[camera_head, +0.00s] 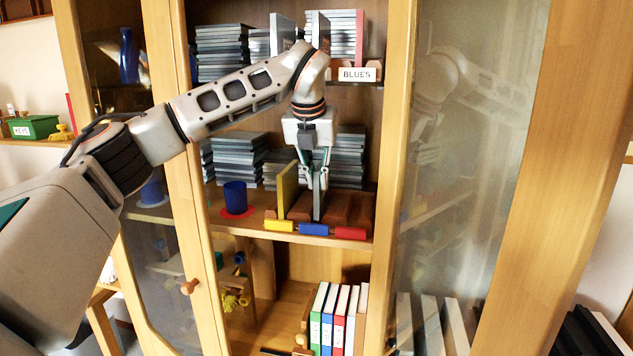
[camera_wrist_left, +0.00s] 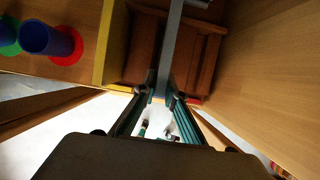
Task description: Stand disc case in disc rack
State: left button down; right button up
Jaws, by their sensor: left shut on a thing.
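My left gripper (camera_head: 314,172) reaches into the open cabinet and is shut on a thin grey disc case (camera_head: 318,203). The case is upright, with its lower part among the dividers of the brown wooden disc rack (camera_head: 339,206) on the middle shelf. It is behind the blue tag (camera_head: 313,229). In the left wrist view the case (camera_wrist_left: 170,45) runs as a narrow strip away from the fingertips (camera_wrist_left: 161,98), between brown rack parts (camera_wrist_left: 206,60). Whether its bottom touches the rack is hidden. My right gripper is not in view.
A yellow panel (camera_head: 287,189) stands left of the case, behind a yellow tag (camera_head: 278,225); a red tag (camera_head: 350,233) is at right. A blue cup (camera_head: 235,196) stands on a red disc. Stacked cases (camera_head: 239,152) fill the back. The glass door (camera_head: 470,150) is at right.

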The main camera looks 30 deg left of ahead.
pick_arm(q)
jog(key=shift+s+f, duration=0.15)
jog(key=shift+f, duration=0.55)
jog(key=c, duration=2.1)
grip_release()
jog(key=shift+f, duration=0.1)
jog(key=shift+r, duration=0.3)
jog(key=s+d+b, duration=0.1)
jog(key=s+d, duration=0.2)
jog(key=s, duration=0.9)
jog(key=shift+r+b, duration=0.4)
